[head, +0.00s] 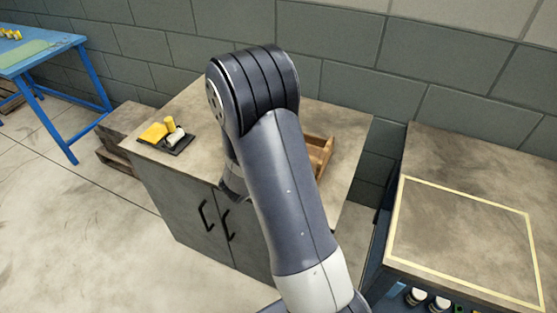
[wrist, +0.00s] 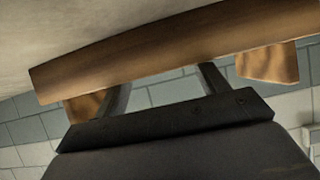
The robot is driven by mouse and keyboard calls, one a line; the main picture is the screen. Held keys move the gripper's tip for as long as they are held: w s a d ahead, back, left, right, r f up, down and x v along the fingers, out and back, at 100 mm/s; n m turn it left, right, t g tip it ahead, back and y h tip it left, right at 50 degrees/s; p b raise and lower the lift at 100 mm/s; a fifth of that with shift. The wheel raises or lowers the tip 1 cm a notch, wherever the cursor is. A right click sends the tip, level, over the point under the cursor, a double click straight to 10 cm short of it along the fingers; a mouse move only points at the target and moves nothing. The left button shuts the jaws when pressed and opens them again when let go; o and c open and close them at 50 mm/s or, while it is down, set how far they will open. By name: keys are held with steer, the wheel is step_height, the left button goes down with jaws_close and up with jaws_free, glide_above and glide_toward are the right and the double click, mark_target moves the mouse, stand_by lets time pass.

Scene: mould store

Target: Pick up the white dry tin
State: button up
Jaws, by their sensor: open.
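My gripper (wrist: 163,87) shows in the wrist view as a dark bar with two fingers set apart, open, with nothing seen between them. The fingertips meet or pass behind a brown wooden piece, so their ends are hidden. In the head view my arm hides the gripper. A small white cylinder (head: 176,137) lies among yellow items (head: 155,132) on a dark tray (head: 181,150) on the grey cabinet; I cannot tell if it is a tin. White round containers with dark tops (head: 415,296) show partly under the right bench. No white tin shows in the wrist view.
A wooden tray (head: 318,150) stands on the cabinet top (head: 345,128), partly behind my arm. A wooden piece (wrist: 180,50) crosses the wrist view. The right bench (head: 465,235) has a bare, yellow-outlined top. A blue table (head: 42,52) stands far left. Floor is free at left.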

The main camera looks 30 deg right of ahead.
steer(key=x, duration=0.4)
steer(key=shift+d+f, duration=0.1)
steer(key=shift+f, duration=0.1)
steer(key=shift+c, duration=0.2)
steer(key=c, duration=1)
